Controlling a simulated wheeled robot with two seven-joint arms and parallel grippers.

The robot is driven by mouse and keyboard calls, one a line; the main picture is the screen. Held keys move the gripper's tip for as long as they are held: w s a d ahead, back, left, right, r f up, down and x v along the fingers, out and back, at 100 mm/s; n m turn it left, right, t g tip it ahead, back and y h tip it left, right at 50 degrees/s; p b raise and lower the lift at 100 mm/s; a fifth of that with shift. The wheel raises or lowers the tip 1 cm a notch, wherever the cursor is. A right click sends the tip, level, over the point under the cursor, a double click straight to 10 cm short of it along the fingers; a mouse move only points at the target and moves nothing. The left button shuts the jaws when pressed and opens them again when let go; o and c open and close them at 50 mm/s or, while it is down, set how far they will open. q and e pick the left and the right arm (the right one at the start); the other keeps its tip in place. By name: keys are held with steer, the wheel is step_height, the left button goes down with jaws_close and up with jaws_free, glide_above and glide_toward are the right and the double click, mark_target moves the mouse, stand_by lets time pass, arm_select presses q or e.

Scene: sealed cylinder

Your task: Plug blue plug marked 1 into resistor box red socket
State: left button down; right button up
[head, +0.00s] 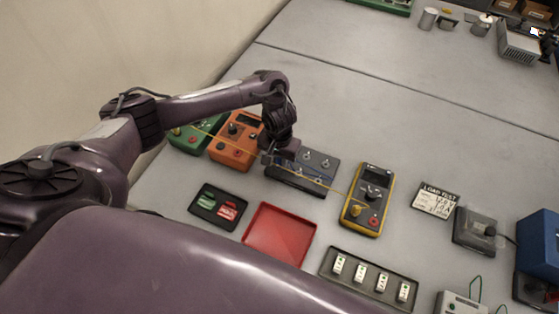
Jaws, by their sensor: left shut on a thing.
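My left gripper (272,160) reaches down at the left end of a dark grey box with knobs (318,168). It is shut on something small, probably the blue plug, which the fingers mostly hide. The number 1 cannot be read. A thin blue lead shows across the front of the dark box beside the gripper. I cannot tell for sure which box is the resistor box, and I cannot make out whether the held thing touches a socket. An orange box (228,152) with a dial and display stands left of the gripper. My right gripper is not in view.
A green box (184,141) stands far left and a yellow multimeter (366,200) to the right. A yellow lead runs past the gripper towards the multimeter. In front lie a black tray (196,209), a red tray (254,236) and a grey strip (327,272).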

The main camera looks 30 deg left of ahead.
arm_select(q)
steer(key=shift+r, duration=0.2)
steer(key=shift+w+r, duration=0.15)
steer(key=shift+r, duration=2.65)
steer(key=a+m, duration=0.2)
steer(key=a, duration=0.2)
steer(key=s+a+m+b, duration=0.1)
steer(key=a+m, duration=0.2)
steer(key=a, duration=0.2)
steer(key=a+m, duration=0.3)
steer(key=a, duration=0.2)
steer(key=shift+s+a, duration=0.15)
steer(key=shift+s, duration=0.2)
steer(key=s+a+r+m+b, duration=0.1)
steer(key=s+a+m, duration=0.1)
steer(key=a+m, duration=0.3)
steer(key=s+a+r+m, duration=0.2)
steer(key=a+m, duration=0.3)
steer(key=a, duration=0.3)
steer(key=shift+a+r+b, duration=0.25)
steer(key=shift+a+b, duration=0.1)
steer(key=shift+a, duration=0.05)
